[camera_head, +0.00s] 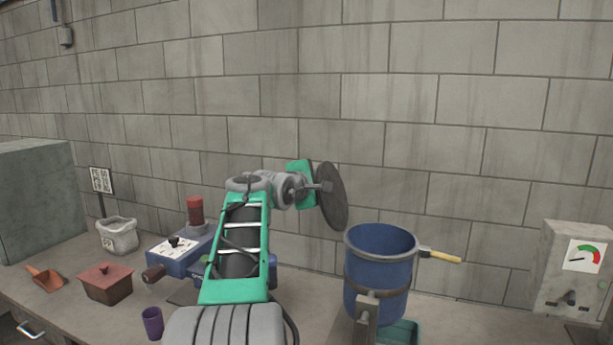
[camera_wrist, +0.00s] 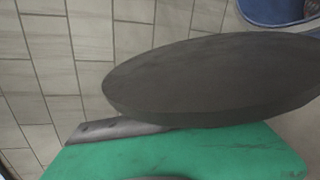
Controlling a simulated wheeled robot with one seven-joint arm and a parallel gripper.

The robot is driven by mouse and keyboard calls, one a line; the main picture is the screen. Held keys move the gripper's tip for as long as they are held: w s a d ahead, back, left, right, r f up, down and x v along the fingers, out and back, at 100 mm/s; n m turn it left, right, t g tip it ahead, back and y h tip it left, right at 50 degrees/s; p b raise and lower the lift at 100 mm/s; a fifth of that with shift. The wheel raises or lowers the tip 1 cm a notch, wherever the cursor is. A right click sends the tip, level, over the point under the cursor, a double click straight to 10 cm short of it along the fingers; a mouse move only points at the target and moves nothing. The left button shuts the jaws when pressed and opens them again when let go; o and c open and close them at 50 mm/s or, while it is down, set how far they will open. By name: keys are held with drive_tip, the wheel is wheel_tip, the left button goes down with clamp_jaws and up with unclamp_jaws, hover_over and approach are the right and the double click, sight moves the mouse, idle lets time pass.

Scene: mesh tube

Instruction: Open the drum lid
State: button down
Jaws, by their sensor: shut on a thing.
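The drum (camera_head: 379,286) is a blue round vessel with a brown band, standing upright on the bench right of my arm. Its top is open, and its rim also shows at the upper right of the wrist view (camera_wrist: 262,22). The drum lid (camera_head: 334,200) is a dark grey disc held up in the air, left of and above the drum, clear of its rim. It is tilted almost on edge in the head view and fills the middle of the wrist view (camera_wrist: 215,75). My gripper (camera_head: 323,187) is shut on the lid's fitting. The fingertips' contact is hard to see.
A yellow-handled tool (camera_head: 441,256) sticks out right of the drum. A grey gauge box (camera_head: 572,267) stands far right. A block wall stands behind.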

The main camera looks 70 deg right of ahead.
sight(327, 197)
idle(0.3)
drive_tip(key=c, duration=1.1)
unclamp_jaws()
drive_tip(key=b+v, duration=0.2)
drive_tip(key=v, duration=0.5)
drive_tip(key=shift+a, duration=0.4)
drive_tip(key=shift+r, duration=0.1)
